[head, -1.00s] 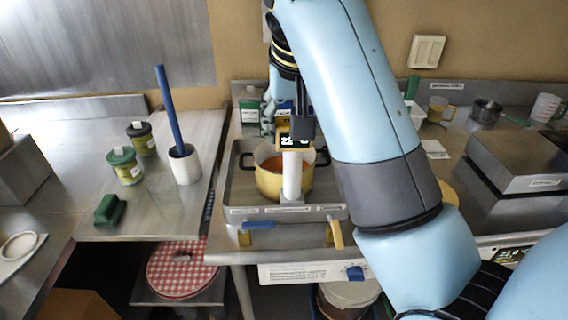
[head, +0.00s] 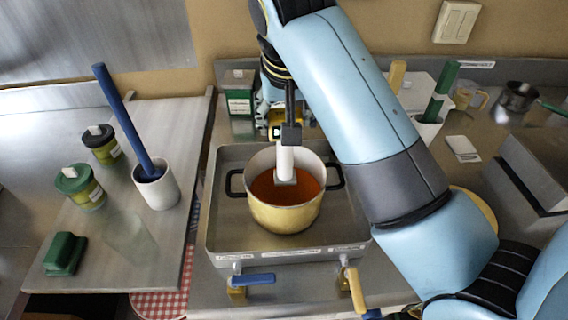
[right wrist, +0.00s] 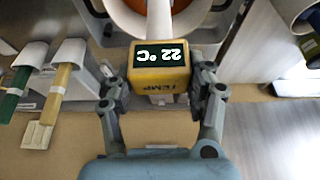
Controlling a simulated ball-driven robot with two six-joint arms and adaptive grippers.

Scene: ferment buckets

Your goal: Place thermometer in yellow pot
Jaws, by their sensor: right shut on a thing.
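The yellow pot (head: 285,217) stands in a metal tray, with orange-red liquid inside and dark handles at its sides. My right gripper (right wrist: 160,85) is shut on the thermometer's yellow head (right wrist: 160,66), whose display reads 22 °C. In the head view the gripper is at the pot's back side, mostly hidden by my arm. The thermometer's white stem (head: 285,160) shows upright within the pot's opening, its grey lower end against the liquid. I cannot tell whether it touches the liquid. My left gripper is not in view.
The metal tray (head: 226,240) has blue and yellow tap handles at its front. A metal box (head: 530,165) stands at the right.

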